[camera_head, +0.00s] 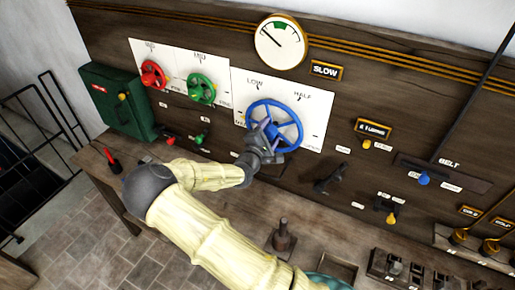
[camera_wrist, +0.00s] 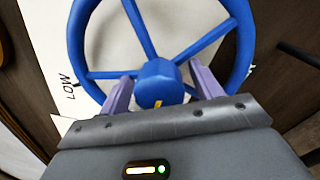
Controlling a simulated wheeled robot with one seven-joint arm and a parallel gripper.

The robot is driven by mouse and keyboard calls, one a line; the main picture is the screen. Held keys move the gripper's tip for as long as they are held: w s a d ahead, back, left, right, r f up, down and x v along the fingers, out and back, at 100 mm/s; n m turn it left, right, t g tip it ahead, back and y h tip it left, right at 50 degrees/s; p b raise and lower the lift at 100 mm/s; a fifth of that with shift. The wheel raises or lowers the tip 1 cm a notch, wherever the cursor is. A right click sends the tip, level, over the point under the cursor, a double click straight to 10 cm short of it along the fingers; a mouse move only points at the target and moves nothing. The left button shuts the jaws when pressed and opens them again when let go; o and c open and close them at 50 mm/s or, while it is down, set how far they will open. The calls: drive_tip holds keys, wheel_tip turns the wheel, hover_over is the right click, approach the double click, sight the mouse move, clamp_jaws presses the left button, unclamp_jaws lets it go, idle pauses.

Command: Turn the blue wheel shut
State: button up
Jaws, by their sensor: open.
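The blue wheel (camera_head: 293,113) is a large spoked handwheel on a white panel lettered LOW and HALF. It is the biggest of the wheels on the dark board. In the wrist view, the blue wheel (camera_wrist: 243,40) fills the top, with its round hub facing me. My gripper (camera_head: 268,132) is at the lower left part of the wheel in the head view. In the wrist view my gripper (camera_wrist: 160,88) is open, with one purple finger on each side of the hub. I cannot tell whether the fingers touch the hub or spokes.
A red wheel (camera_head: 153,74) and a green wheel (camera_head: 201,88) are on a panel to the left. A round gauge (camera_head: 280,42) is above. A green box (camera_head: 117,101) hangs at far left.

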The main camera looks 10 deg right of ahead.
drive_tip(key=b+v, duration=0.4)
drive_tip(key=v, duration=1.2)
drive_tip(key=shift+s+a+b, duration=0.2)
drive_tip(key=shift+s+b, duration=0.1)
drive_tip(key=shift+b, duration=0.1)
drive_tip(key=s+d+f+m+g+y, duration=0.2)
drive_tip(key=d+f+m+g+y, duration=0.1)
drive_tip(key=f+m+g, duration=0.15)
drive_tip(key=s+d+f+m+g+y, duration=0.1)
drive_tip(key=d+f+m+g+y, duration=0.25)
drive_tip(key=f, duration=0.25)
drive_tip(key=s+d+r+m+g+y, duration=0.3)
drive_tip(key=s+r+m, duration=0.5)
drive_tip(key=s, duration=0.5)
drive_tip(key=shift+r+g+y+b, duration=0.3)
drive_tip(key=shift+r+g+y, duration=0.1)
drive_tip(key=shift+g+y, duration=0.2)
drive_tip(key=shift+d, duration=0.1)
drive_tip(key=shift+c, duration=0.5)
